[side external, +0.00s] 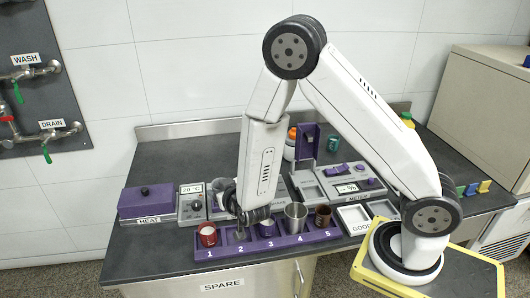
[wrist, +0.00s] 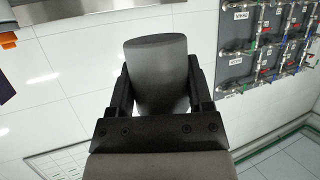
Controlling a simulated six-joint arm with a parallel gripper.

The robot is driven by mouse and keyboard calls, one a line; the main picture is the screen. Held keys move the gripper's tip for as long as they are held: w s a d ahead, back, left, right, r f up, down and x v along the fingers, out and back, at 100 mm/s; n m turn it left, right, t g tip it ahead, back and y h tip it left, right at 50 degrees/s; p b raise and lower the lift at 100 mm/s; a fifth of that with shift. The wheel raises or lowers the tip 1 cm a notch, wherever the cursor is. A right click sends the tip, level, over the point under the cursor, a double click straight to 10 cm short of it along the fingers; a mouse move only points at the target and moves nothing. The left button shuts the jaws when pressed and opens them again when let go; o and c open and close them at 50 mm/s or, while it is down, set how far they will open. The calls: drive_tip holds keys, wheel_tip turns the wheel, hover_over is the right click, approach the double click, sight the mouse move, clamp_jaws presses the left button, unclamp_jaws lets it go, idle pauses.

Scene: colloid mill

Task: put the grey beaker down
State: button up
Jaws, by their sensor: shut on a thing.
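My gripper (wrist: 160,85) is shut on the grey beaker (wrist: 157,65), a plain dark grey cylinder, with one finger on each side of it in the wrist view. In the side external view, my gripper (side external: 241,216) is low over slot 2 of the purple numbered rack (side external: 215,254). Only a small grey part shows under it there, and I cannot tell whether the beaker touches the rack.
A heating unit (side external: 148,201) stands behind left. The bench front edge is close.

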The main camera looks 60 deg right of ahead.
sight(215, 181)
drive_tip(key=w+r+n+y, duration=0.1)
drive_tip(key=w+r+n+t+y, duration=0.1)
drive_tip(key=r, duration=0.1)
drive_tip(key=shift+w+r+y, duration=0.1)
drive_tip(key=shift+r+y, duration=0.2)
drive_tip(key=shift+w+d+r+n+y, duration=0.15)
drive_tip(key=shift+r+n+y, duration=0.55)
drive_tip(key=shift+r, duration=0.05)
drive_tip(key=shift+w+d+r+n+y, duration=0.1)
drive_tip(key=shift+w+r+n+y, duration=0.05)
drive_tip(key=shift+r+n+y, duration=0.6)
drive_tip(key=shift+s+r, duration=0.1)
drive_tip(key=v, duration=0.4)
drive_tip(key=shift+s+r, duration=0.1)
drive_tip(key=shift+r, duration=0.05)
